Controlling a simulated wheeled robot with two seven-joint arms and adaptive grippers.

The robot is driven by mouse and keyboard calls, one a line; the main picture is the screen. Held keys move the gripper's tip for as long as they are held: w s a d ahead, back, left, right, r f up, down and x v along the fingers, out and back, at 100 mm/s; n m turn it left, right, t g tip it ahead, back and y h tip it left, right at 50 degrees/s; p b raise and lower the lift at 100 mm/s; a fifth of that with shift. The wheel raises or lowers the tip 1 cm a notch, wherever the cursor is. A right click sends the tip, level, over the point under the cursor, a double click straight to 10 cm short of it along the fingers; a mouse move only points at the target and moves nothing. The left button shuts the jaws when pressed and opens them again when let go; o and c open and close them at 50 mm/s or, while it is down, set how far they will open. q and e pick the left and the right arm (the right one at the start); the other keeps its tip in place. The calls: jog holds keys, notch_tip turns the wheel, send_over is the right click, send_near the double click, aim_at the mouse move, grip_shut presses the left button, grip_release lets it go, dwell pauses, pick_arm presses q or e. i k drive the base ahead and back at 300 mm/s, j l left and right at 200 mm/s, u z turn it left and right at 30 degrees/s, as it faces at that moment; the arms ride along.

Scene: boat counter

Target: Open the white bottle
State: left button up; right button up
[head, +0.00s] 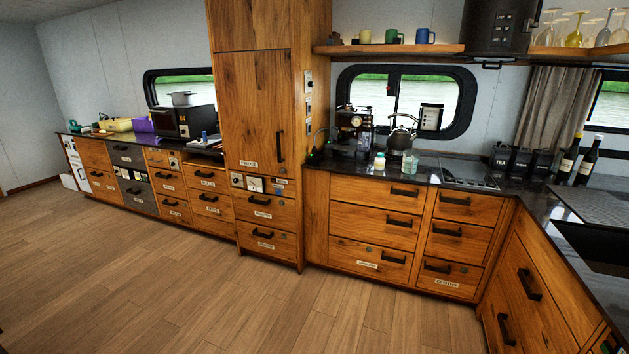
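Two small bottles stand upright on the dark counter (440,180) in front of the kettle. The left one is a small whitish bottle (379,162) with a pale top. Neither of my grippers shows in the head view.
A coffee machine (355,125) and a kettle (400,138) stand behind the bottles. A hob (468,173), black canisters (520,162) and dark wine bottles (587,160) are to the right. A tall wooden cabinet (258,110) stands left. The wooden floor (180,280) is clear.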

aim_at(379, 162)
jog(key=i+z, duration=0.1)
jog(key=i, duration=0.8)
jog(key=i+j+z, duration=0.1)
jog(key=i, duration=0.75)
jog(key=i+j+z, duration=0.2)
jog(key=i+z, duration=0.2)
jog(key=i+j+z, duration=0.85)
jog(key=i+j, duration=0.1)
